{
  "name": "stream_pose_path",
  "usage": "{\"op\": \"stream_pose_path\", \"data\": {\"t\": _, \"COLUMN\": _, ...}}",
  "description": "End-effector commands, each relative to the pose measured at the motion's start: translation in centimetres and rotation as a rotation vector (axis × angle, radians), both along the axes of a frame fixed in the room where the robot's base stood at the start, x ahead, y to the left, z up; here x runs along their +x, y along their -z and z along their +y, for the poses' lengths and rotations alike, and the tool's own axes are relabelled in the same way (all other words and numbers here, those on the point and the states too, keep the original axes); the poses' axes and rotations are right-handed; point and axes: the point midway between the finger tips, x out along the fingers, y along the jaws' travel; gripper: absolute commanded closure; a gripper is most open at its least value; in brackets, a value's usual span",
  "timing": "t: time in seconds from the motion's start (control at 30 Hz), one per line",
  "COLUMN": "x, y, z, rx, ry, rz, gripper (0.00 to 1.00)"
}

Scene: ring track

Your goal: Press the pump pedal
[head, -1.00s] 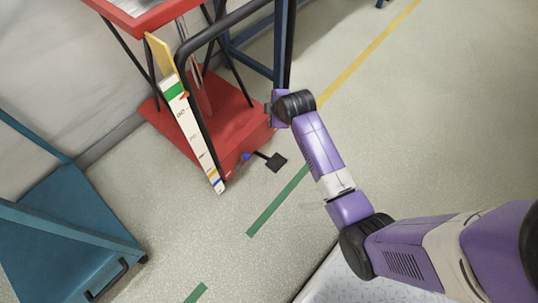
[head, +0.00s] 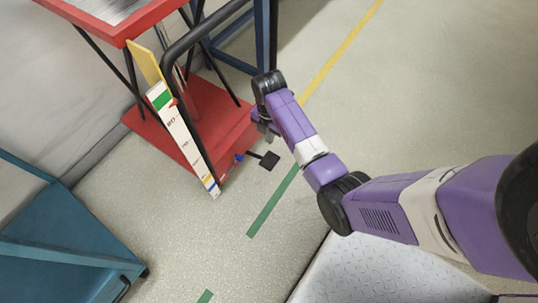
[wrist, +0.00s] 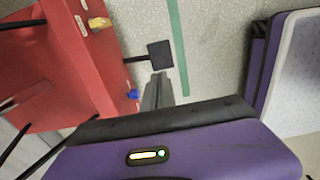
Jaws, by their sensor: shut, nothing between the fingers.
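The pump pedal (head: 269,160) is a small dark square plate on a short black arm at the foot of the red lift cart (head: 150,139), just above the floor. In the wrist view the pedal (wrist: 161,54) lies just beyond the fingertips of my gripper (wrist: 158,76). The fingers are shut with nothing between them and point towards the pedal. In the head view my gripper (head: 266,132) is above the pedal, and a gap shows between them in the picture. I cannot tell the exact height between them.
A white scale board (head: 184,140) leans along the cart beside its black handle (head: 191,90). A small blue part (head: 238,157) sits next to the pedal arm. A teal cart (head: 65,240) stands at the left. Green tape (head: 272,205) marks the floor, which is clear around the pedal.

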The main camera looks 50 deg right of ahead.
Motion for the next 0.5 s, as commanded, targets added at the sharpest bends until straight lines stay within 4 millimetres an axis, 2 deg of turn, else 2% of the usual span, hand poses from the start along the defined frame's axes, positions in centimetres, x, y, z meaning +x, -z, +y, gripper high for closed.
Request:
{"op": "stream_pose_path", "data": {"t": 0.17, "x": 0.0, "y": 1.1, "z": 0.0, "rx": 0.0, "ry": 0.001, "rz": 0.0, "gripper": 1.0}}
{"op": "stream_pose_path", "data": {"t": 0.5, "x": 0.0, "y": 7.4, "z": 0.0, "rx": 0.001, "ry": 0.001, "rz": 0.001, "gripper": 1.0}}
